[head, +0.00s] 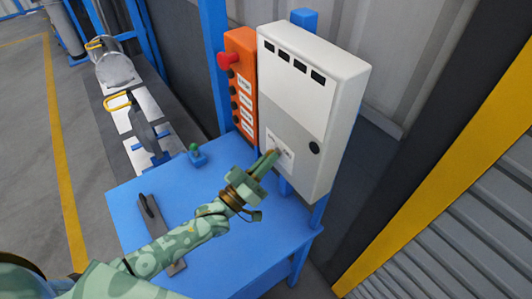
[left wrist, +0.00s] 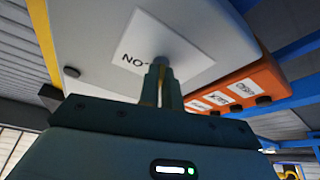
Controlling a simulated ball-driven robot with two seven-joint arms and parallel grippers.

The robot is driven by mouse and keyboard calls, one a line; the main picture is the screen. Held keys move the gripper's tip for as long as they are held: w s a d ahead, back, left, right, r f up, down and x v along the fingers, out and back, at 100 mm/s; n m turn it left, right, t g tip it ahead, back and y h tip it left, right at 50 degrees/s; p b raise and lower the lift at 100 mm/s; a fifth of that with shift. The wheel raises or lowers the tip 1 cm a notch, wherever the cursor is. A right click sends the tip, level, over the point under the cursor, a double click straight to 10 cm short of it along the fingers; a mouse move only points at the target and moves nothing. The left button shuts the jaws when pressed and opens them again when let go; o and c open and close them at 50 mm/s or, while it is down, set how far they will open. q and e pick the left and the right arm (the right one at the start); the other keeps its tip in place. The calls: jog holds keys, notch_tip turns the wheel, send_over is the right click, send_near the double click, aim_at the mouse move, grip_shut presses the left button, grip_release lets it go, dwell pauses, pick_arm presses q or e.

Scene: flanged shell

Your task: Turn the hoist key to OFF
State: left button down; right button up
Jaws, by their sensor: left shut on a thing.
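The white control box (head: 297,122) stands upright behind the blue table. A white label plate (head: 283,152) is low on its front face, with small dark lettering at either side. My left gripper (head: 270,157) reaches this plate from the front left and is shut on the hoist key there. Which way the key is turned cannot be told. My right gripper is not in view.
An orange button box (head: 240,85) with a red mushroom button (head: 228,61) adjoins the control box on the left. A yellow-edged post stands at right.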

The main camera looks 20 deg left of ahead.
pick_arm(q)
jog(key=shift+d+r+n+y+p, duration=0.1)
jog(key=shift+n+y+p, duration=0.7)
jog(key=shift+n, duration=0.75)
jog(key=shift+r+n+y+p, duration=0.1)
jog(key=shift+n+y+p, duration=0.5)
jog(key=shift+n+p, duration=0.7)
jog(key=shift+n, duration=0.45)
jog(key=c, duration=1.6)
grip_release()
jog(key=shift+f, duration=0.1)
jog(key=b+v, duration=0.3)
jog(key=v, duration=1.3)
jog(key=shift+s+b, duration=0.15)
jog(key=shift+b, duration=0.15)
jog(key=shift+f, duration=0.2)
